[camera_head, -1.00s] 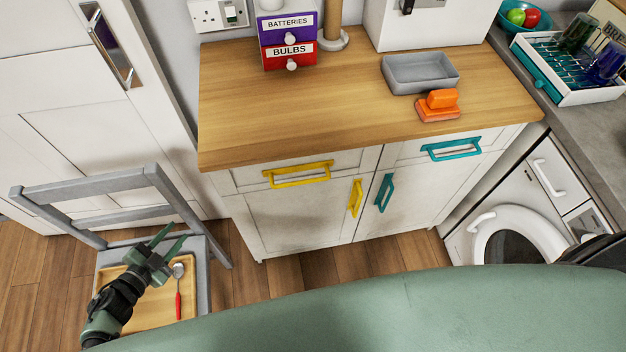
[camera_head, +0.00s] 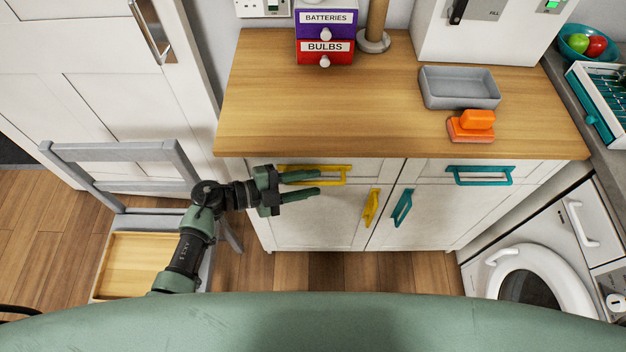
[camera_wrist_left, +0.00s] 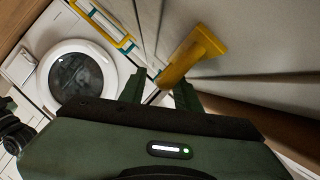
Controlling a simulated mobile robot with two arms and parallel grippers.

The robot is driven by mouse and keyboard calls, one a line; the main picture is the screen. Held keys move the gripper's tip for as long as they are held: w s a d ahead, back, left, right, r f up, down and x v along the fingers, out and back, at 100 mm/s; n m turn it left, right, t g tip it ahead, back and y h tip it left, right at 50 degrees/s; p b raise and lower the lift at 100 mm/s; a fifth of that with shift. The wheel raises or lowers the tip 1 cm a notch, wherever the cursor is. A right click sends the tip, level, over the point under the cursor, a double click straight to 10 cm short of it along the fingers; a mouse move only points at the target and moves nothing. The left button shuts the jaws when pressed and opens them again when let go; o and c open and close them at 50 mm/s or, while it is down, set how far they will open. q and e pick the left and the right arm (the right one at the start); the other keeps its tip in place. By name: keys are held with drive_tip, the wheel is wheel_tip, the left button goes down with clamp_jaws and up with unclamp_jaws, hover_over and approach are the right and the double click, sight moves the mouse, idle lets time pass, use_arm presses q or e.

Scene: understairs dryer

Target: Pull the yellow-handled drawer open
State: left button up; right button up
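The yellow drawer handle (camera_head: 335,180) is a horizontal bar on the left drawer front (camera_head: 370,168) of the white cabinet; the drawer looks shut. In the left wrist view, the yellow handle (camera_wrist_left: 194,56) is just beyond the spread fingers of the left gripper (camera_wrist_left: 160,86), nearer the right finger. I see no clear contact or grip. My right gripper does not show.
A vertical yellow door handle (camera_head: 371,207) is just below right, beside a teal door handle (camera_head: 402,208). A teal drawer handle (camera_head: 480,176) is on the right drawer. A grey chair (camera_head: 120,150) with a wooden tray (camera_head: 135,262) stands left. The wooden countertop (camera_head: 380,130) overhangs the drawers.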

use_arm(q)
drive_tip(key=shift+w+d+f, duration=0.1)
drive_tip(key=shift+w+d, duration=0.05)
drive_tip(key=shift+d, duration=0.3)
clamp_jaws()
idle(1.1)
